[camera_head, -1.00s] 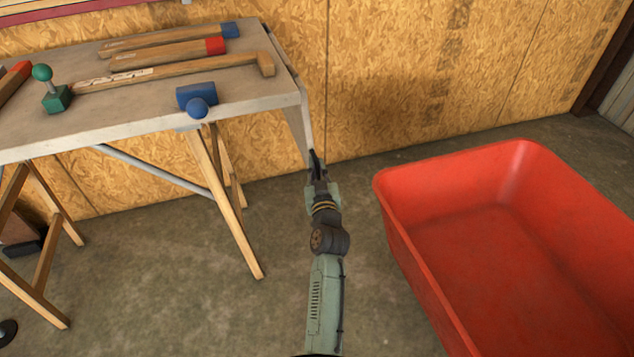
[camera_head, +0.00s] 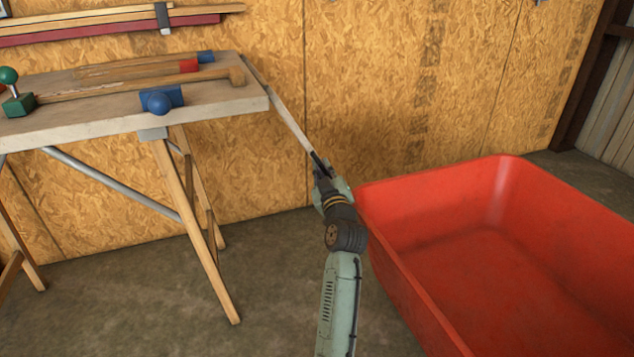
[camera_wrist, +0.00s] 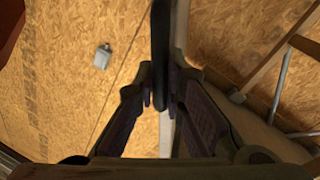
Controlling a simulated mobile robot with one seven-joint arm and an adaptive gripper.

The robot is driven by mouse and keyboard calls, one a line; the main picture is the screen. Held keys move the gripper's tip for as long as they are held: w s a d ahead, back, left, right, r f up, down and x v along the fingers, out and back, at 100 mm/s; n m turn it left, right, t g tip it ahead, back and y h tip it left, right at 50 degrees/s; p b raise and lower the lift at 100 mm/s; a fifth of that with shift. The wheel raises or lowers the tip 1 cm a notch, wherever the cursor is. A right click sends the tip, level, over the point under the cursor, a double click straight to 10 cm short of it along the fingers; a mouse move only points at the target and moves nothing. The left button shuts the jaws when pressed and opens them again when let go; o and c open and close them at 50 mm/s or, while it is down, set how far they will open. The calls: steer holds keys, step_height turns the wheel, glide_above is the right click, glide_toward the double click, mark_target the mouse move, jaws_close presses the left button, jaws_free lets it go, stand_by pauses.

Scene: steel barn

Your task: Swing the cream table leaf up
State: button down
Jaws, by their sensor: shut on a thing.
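The cream table leaf (camera_head: 285,112) is at the right end of the workbench. It shows almost edge-on as a thin strip, sloping down and outward to the right from the bench top. My gripper (camera_head: 319,162) is at the leaf's lower outer end, shut on it. In the wrist view, a dark bar stands between the fingers of my gripper (camera_wrist: 160,98), with a narrow pale strip of the leaf (camera_wrist: 166,138) behind it. The fingers hide the exact contact.
The workbench top (camera_head: 90,117) carries a blue mallet (camera_head: 161,99), long-handled hammers and a green-based tool (camera_head: 17,102). A large red tub (camera_head: 480,260) stands close to the right of my arm. Wooden trestle legs (camera_head: 200,230) stand left. An OSB wall (camera_head: 385,80) is behind.

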steer(key=shift+d+r, duration=0.15)
stand_by(0.3)
steer(key=c, duration=1.7)
jaws_free()
steer(key=shift+o, duration=0.2)
steer(key=shift+r, duration=0.1)
